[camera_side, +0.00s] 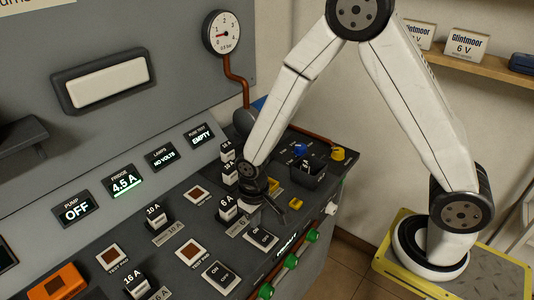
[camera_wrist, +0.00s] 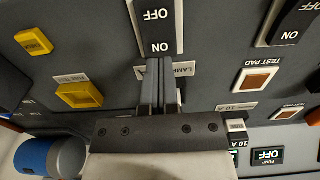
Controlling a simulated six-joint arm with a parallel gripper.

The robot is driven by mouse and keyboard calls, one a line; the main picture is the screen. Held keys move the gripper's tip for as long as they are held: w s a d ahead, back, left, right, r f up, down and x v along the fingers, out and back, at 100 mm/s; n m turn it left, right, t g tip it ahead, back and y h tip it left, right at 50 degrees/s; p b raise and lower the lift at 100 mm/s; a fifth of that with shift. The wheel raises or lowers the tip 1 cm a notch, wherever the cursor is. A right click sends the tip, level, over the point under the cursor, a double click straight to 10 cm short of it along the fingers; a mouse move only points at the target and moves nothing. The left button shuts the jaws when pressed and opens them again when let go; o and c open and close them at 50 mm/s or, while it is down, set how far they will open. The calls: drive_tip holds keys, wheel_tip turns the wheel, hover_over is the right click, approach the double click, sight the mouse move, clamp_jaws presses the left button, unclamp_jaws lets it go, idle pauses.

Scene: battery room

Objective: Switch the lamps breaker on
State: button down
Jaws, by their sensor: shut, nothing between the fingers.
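The lamps breaker is a black rocker marked OFF and ON in a pale frame. It is at the top middle of the wrist view (camera_wrist: 157,28), and a rocker on the sloped desk in the side view (camera_side: 262,239) appears to be the same one. A partly covered LAMPS label (camera_wrist: 184,69) lies below its ON end. My gripper (camera_wrist: 154,64) has its fingers together and empty, with the tips right at the ON end; I cannot tell if they touch. In the side view my gripper (camera_side: 270,199) is low over the desk. The lamps display (camera_side: 164,158) reads NO VOLTS.
A second rocker (camera_side: 221,276) sits left of it. A 6 A fuse block (camera_side: 229,207) stands close to my gripper. A dark bin (camera_side: 311,175) and yellow knob (camera_side: 337,154) are behind. Test pads (camera_side: 189,250) lie flat. Green knobs (camera_side: 291,260) line the front edge.

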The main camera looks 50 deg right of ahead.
sight(259, 229)
drive_tip(key=shift+f, duration=1.15)
idle(1.0)
drive_tip(key=shift+r, duration=3.55)
drive_tip(key=shift+s+d+r, duration=0.25)
drive_tip(key=shift+d+r, duration=0.1)
drive_tip(key=shift+d, duration=0.05)
drive_tip(key=s+d+r+t, duration=0.2)
drive_tip(key=s+d+r, duration=0.3)
drive_tip(key=s+d, duration=0.2)
drive_tip(key=shift+r+t, duration=0.15)
drive_tip(key=shift+t, duration=0.15)
drive_tip(key=shift+w+d, duration=0.1)
